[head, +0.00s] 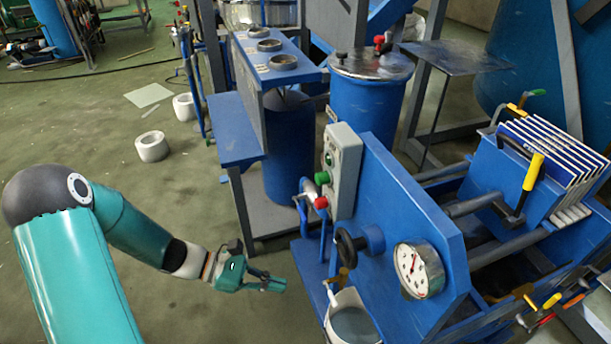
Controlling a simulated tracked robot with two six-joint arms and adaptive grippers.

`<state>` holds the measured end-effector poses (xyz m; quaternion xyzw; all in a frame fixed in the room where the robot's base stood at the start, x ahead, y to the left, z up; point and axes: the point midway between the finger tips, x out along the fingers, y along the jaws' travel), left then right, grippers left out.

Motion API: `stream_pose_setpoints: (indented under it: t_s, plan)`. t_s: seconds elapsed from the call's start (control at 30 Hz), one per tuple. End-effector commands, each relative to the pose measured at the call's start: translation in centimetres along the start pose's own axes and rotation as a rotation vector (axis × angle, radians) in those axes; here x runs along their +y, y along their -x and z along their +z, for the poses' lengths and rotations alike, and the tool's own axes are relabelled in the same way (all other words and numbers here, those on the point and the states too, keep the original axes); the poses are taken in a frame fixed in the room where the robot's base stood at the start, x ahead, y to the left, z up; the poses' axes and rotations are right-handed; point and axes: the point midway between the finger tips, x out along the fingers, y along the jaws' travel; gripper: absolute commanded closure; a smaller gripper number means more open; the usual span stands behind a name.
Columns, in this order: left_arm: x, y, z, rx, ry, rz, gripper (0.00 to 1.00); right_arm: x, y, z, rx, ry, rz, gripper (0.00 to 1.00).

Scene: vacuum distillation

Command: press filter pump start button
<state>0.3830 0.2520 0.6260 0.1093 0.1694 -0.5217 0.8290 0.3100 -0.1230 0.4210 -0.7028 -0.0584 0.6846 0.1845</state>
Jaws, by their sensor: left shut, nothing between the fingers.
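A grey control box (342,172) stands upright on the blue filter press frame, in the middle of the head view. A small green button (329,159) shows on its left-facing side. Below it are a larger green knob (321,178) and a red knob (321,202); I cannot tell whether these are buttons or valve handles. My left gripper (275,284) is shut and empty, its fingers pointing right. It is below and to the left of the box in the picture, apart from the buttons. My right gripper is not in view.
A black handwheel (350,246), a pressure gauge (419,270) and a white bucket (352,322) are at the press's near end. A blue stand (237,140) with a blue tank rises behind the gripper.

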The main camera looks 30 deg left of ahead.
Motion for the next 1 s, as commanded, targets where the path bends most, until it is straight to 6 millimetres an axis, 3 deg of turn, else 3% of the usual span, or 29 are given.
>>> stream_pose_setpoints:
  t_s: [0.03,0.1,0.2,0.3,0.73,1.0]
  plan:
    - [2.3,3.7,4.3,-0.087,0.043,0.109,1.0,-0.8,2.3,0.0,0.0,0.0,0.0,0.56]
    - [4.5,7.0,7.7,-0.199,0.075,0.216,1.0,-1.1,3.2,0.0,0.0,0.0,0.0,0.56]
    - [6.3,10.8,11.0,-0.313,0.088,0.32,1.0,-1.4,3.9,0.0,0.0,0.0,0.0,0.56]
    - [7.2,12.9,12.7,-0.376,0.087,0.374,1.0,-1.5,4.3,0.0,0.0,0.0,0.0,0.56]
    - [7.5,13.5,13.2,-0.401,0.085,0.391,1.0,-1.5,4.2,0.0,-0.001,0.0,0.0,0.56]
    - [8.3,11.4,14.1,-0.402,0.084,0.387,1.0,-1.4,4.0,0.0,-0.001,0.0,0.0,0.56]
